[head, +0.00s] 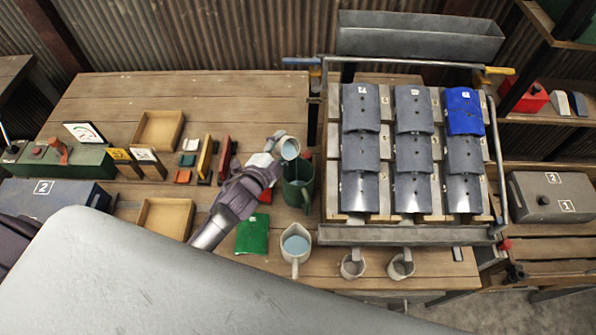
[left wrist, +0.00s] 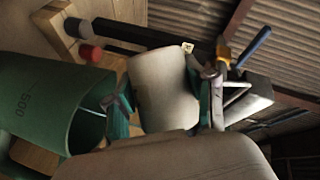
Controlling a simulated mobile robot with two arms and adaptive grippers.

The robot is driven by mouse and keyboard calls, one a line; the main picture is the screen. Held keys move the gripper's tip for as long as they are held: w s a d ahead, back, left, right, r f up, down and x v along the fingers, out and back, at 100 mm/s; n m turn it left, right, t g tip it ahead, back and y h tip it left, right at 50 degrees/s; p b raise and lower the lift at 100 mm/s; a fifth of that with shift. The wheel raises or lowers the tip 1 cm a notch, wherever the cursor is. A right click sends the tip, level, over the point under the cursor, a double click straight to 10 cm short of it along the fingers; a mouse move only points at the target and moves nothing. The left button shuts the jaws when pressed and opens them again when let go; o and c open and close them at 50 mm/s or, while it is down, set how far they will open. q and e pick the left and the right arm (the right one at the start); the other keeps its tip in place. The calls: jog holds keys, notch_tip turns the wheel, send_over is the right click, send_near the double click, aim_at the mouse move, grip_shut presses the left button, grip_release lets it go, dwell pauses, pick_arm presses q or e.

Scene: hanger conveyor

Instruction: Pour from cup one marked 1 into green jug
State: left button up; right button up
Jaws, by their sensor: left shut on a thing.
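My left gripper (head: 276,155) is shut on a small pale cup (head: 289,148). The cup's round mouth shows in the head view, with something bluish-grey inside; I cannot read a 1 on it. In the left wrist view the pale cup (left wrist: 160,88) sits between the two fingers. The green jug (head: 305,192) stands on the bench just below the cup in the head view. In the left wrist view the green jug (left wrist: 40,95) is at the left, marked 500, its open mouth beside the gripper. My right gripper is not in view.
A pale jug with bluish liquid (head: 295,245) stands close in front of the green jug. Two more pale cups (head: 352,267) (head: 401,267) stand below the metal rack (head: 412,236), which closes off the right side.

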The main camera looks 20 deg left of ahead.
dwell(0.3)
pick_arm(q)
jog(key=shift+f+b, duration=0.1)
jog(key=shift+b, duration=0.2)
jog(key=shift+m+b, duration=0.4)
jog(key=shift+m+t+b, duration=0.3)
jog(key=shift+b, duration=0.05)
dwell(0.6)
jog(key=shift+f, duration=0.1)
jog(key=shift+d+m+t+y+b, duration=0.1)
jog(key=shift+m+t+y+b, duration=0.25)
jog(key=shift+b, duration=0.3)
dwell(0.5)
jog(key=shift+s+d+f+m+b, duration=0.1)
jog(key=shift+m+b, duration=0.35)
jog(key=shift+b, duration=0.4)
